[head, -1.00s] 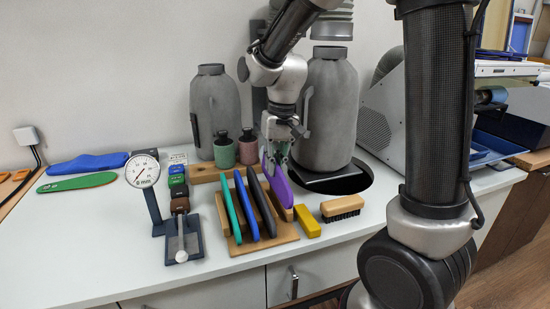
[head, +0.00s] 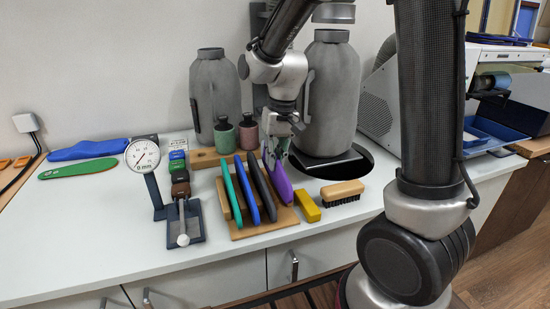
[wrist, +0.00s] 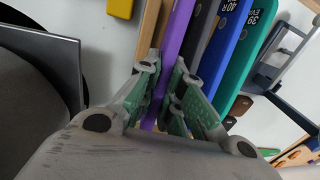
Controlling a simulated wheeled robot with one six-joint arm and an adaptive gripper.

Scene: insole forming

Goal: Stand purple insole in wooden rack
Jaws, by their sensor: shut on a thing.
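The purple insole (head: 279,182) stands on edge at the right end of the wooden rack (head: 264,229), beside a dark grey insole (head: 264,188). My gripper (head: 277,149) is shut on the purple insole's rear upper end. In the wrist view the fingers (wrist: 163,88) close around the purple insole (wrist: 176,38), with a wooden slat of the rack on its left and the dark grey insole on its right. Whether its lower edge touches the rack base is hidden. Blue (head: 247,190) and teal (head: 232,195) insoles stand further left in the rack.
A yellow block (head: 307,206) and a wooden brush (head: 342,191) lie right of the rack. A dial gauge (head: 142,156) stands left. Grey flasks (head: 329,95) and small bottles (head: 225,136) stand behind. The counter's front strip is clear.

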